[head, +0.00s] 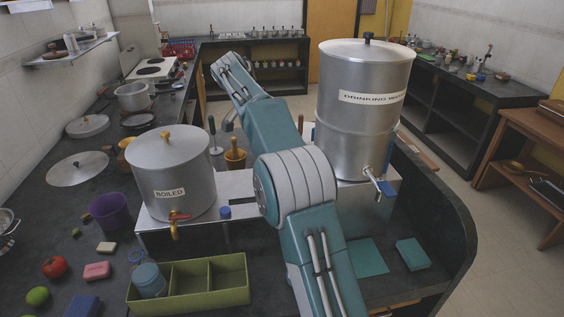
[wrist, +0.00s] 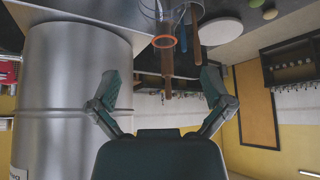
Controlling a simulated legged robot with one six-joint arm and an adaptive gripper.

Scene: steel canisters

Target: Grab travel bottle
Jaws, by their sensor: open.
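My gripper (wrist: 163,82) is open in the wrist view, its two dark green fingers spread wide with nothing held between them. Beyond the fingers is a brown rod-like handle below an orange ring (wrist: 165,42); I cannot tell what it belongs to. No thing is clearly a travel bottle. A blue-grey lidded cylinder (head: 150,280) stands in the left compartment of a green divided tray (head: 200,298) in the head view and may be it. My arm reaches up and away from that tray; my fingers are not clear in the head view.
A steel canister marked BOILED (head: 170,185) and a taller DRINKING WATER canister (head: 350,130) flank my arm. One steel canister fills the left of the wrist view (wrist: 75,100). A purple cup (head: 110,212), fruit and small blocks crowd the counter's left. Floor at right is clear.

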